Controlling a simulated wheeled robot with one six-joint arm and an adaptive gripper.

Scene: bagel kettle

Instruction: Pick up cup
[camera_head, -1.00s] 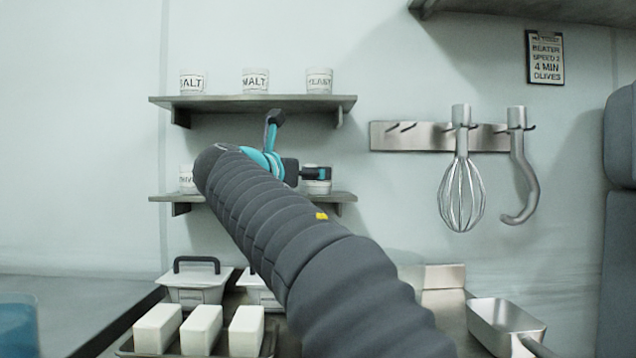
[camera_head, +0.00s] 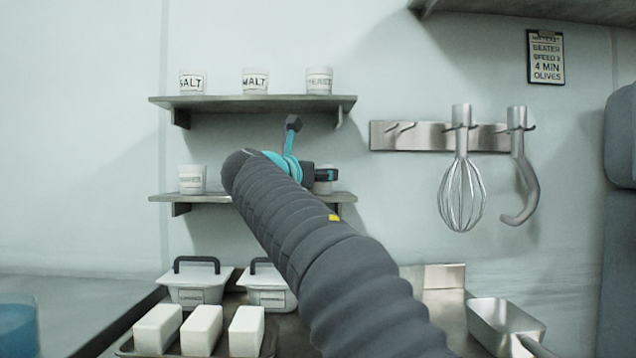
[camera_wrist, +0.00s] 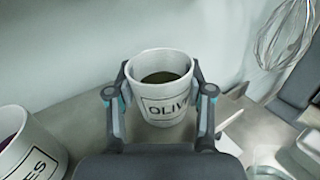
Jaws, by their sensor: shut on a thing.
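A white cup (camera_wrist: 163,108) with dark contents and a label starting "OLIV" stands upright between my gripper's two fingers in the wrist view. My gripper (camera_wrist: 160,80) is shut on it, with one finger pressed on each side. In the head view the same cup (camera_head: 323,188) shows at the right end of the lower shelf, partly hidden by my gripper (camera_head: 325,175). I cannot tell whether its base touches the shelf.
Another white cup (camera_head: 192,180) stands at the left of the lower shelf (camera_head: 225,198). Labelled cups, including salt (camera_head: 193,82) and malt (camera_head: 255,81), stand on the upper shelf (camera_head: 225,102) above my gripper. A whisk (camera_head: 461,185) hangs to the right.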

